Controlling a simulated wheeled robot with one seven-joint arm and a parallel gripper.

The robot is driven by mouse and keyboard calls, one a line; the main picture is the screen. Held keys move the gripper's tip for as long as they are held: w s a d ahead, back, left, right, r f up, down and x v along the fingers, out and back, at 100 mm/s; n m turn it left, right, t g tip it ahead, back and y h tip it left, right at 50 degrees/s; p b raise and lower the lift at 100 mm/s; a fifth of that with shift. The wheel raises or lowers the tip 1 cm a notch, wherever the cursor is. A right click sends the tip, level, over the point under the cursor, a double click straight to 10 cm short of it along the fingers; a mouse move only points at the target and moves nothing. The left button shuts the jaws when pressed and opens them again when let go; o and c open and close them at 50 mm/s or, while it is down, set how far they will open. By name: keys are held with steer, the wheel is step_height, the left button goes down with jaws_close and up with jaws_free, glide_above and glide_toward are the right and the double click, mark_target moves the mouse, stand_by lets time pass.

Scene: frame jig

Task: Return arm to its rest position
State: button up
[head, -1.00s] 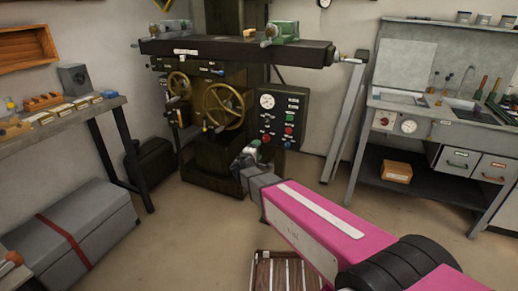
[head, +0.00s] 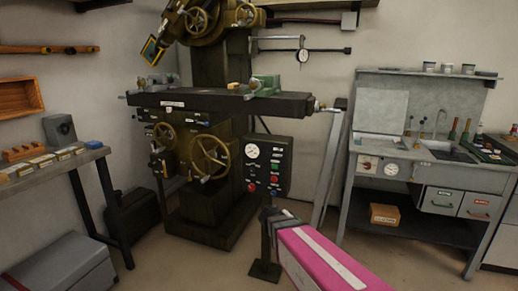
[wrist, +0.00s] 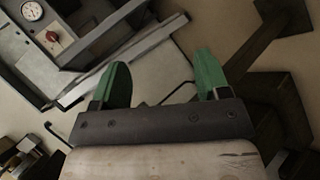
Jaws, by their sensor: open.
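My pink arm (head: 318,262) reaches up from the bottom of the head view, right of the milling machine's base. Its dark wrist end (head: 272,214) is low in front of the control panel; the fingers cannot be made out there. In the wrist view my gripper (wrist: 161,82) shows two green fingers spread wide apart.
The milling machine (head: 218,102) stands behind the arm, with its control panel (head: 268,167) close to the wrist. A grey sink bench (head: 410,158) stands at right. A side bench (head: 83,160) and grey chest (head: 65,268) are at left. Open floor lies between.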

steer(key=s+d+f+m+g+y, duration=0.1)
steer(key=s+d+m+g+y, duration=0.1)
steer(key=s, duration=0.5)
steer(key=s+d+f+m+g+y, duration=0.1)
steer(key=s+d+m+g+y, duration=0.1)
steer(key=s+y, duration=0.4)
steer(key=shift+s+d+f+m+g, duration=0.3)
steer(key=shift+s+m+g, duration=0.3)
steer(key=shift+g, duration=0.5)
